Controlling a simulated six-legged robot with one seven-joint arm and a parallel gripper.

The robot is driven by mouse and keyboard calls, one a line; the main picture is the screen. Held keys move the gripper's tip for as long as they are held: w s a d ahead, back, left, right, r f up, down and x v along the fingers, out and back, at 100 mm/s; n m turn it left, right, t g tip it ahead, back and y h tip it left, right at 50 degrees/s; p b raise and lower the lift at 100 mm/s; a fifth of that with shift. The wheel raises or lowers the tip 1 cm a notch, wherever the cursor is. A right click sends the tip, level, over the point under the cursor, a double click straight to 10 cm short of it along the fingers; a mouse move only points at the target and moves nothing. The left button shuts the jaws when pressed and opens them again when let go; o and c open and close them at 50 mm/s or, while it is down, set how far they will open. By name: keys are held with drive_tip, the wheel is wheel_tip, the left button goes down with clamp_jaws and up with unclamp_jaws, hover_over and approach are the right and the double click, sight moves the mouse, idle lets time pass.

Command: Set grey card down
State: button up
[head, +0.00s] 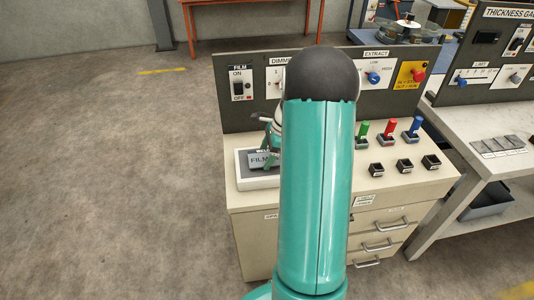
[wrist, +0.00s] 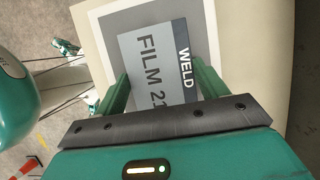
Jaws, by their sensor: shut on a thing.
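The grey card (wrist: 150,62), printed FILM with a dark WELD strip, is between the two green fingers of my gripper (wrist: 162,88), which is shut on it. In the head view the card (head: 262,160) shows beside my gripper (head: 268,155), partly hidden by my arm. The card is over a dark grey pad with a white border (wrist: 95,22), which sits at the left of the cabinet top (head: 249,202). I cannot tell whether the card touches the pad.
Green, red and blue-handled tools (head: 389,128) stand right of my arm, with small black holders (head: 404,166) in front. A panel with a FILM switch (head: 241,85) rises behind. A second bench (head: 480,130) stands at right. Floor at left is open.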

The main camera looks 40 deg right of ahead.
drive_tip(key=shift+f, duration=0.1)
drive_tip(key=o, duration=1)
